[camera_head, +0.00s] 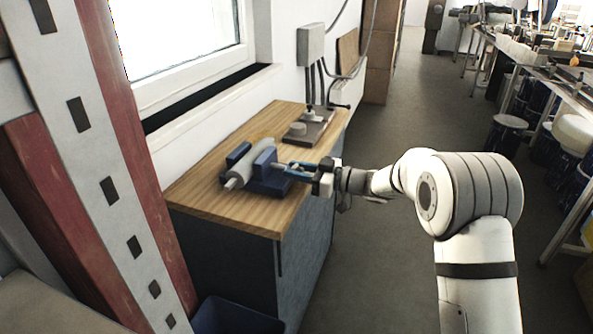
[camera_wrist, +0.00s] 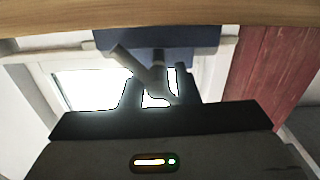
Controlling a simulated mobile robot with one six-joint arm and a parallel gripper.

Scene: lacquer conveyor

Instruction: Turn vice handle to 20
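A blue vice (camera_head: 267,172) sits on the wooden bench top, with a grey cylinder (camera_head: 238,174) lying across its jaws. The vice's blue body (camera_wrist: 185,38) also shows at the top of the wrist view. A grey bar handle (camera_wrist: 135,68) slants down from it towards the space between my fingers. My gripper (camera_head: 297,171) reaches in level from the right, at the handle side of the vice. In the wrist view my gripper (camera_wrist: 160,85) is open, with bright gaps beside the handle's lower end. I cannot tell whether a finger touches it.
The wooden bench (camera_head: 205,200) stands against the wall under a window. A flat plate with a round fitting (camera_head: 309,128) lies behind the vice. A grey wall box (camera_head: 310,45) with cables hangs above. A red-and-white post (camera_head: 100,150) stands at left; open floor (camera_head: 390,260) lies right.

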